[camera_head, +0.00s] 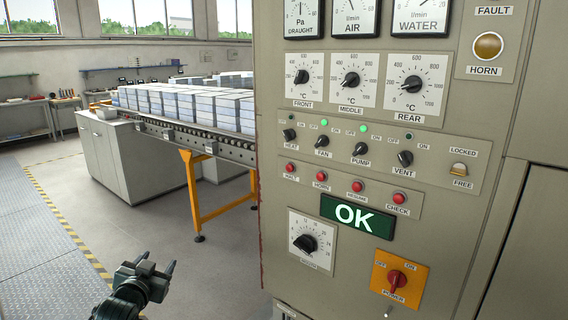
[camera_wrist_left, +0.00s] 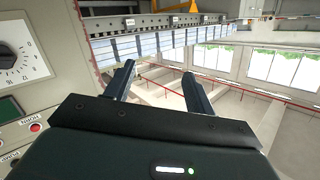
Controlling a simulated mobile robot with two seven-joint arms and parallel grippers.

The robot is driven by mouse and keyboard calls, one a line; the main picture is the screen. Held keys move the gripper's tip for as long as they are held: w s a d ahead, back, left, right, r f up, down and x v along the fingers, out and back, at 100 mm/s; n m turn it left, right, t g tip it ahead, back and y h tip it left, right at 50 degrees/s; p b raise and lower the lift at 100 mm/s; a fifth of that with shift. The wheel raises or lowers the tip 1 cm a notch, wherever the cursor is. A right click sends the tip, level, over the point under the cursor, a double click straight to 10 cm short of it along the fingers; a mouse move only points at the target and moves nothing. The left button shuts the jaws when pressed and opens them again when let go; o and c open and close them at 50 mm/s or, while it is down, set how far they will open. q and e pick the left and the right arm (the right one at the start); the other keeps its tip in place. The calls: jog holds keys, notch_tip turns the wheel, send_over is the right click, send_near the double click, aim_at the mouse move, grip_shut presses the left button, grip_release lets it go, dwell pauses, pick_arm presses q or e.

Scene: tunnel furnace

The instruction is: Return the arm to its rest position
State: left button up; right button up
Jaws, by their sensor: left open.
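My left gripper (camera_head: 156,268) is at the lower left of the head view, left of the control panel (camera_head: 274,196) and apart from it. Its two dark fingers are spread with nothing between them. In the left wrist view the open fingers (camera_wrist_left: 160,90) also show, and the picture is turned over, with part of the panel at the left edge. The panel carries a lit green OK display (camera_head: 357,216), a red power switch (camera_head: 397,279) on an orange plate and a black dial (camera_head: 306,243). My right gripper is not in view.
A roller conveyor (camera_head: 222,151) with rows of pale blocks (camera_head: 180,99) runs behind the panel on an orange stand (camera_head: 193,196). A grey cabinet (camera_head: 120,159) stands beside it. The floor (camera_head: 150,225) around my left gripper is clear, with a yellow-black line at left.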

pick_arm(q)
jog(key=s+d+f+g+h, duration=0.1)
jog(key=s+d+f+g, duration=0.1)
jog(key=s+d+f, duration=0.45)
jog(key=s+d+f+g+h, duration=0.1)
jog(key=s+d+f, duration=0.3)
jog(key=s+f, duration=0.55)
jog(key=s+d+g+h, duration=0.1)
jog(key=s+d, duration=0.2)
jog(key=s, duration=0.6)
jog(key=s+d+f+g+h, duration=0.1)
jog(key=s+d, duration=0.2)
jog(key=s, duration=0.6)
jog(key=shift+s+f, duration=0.3)
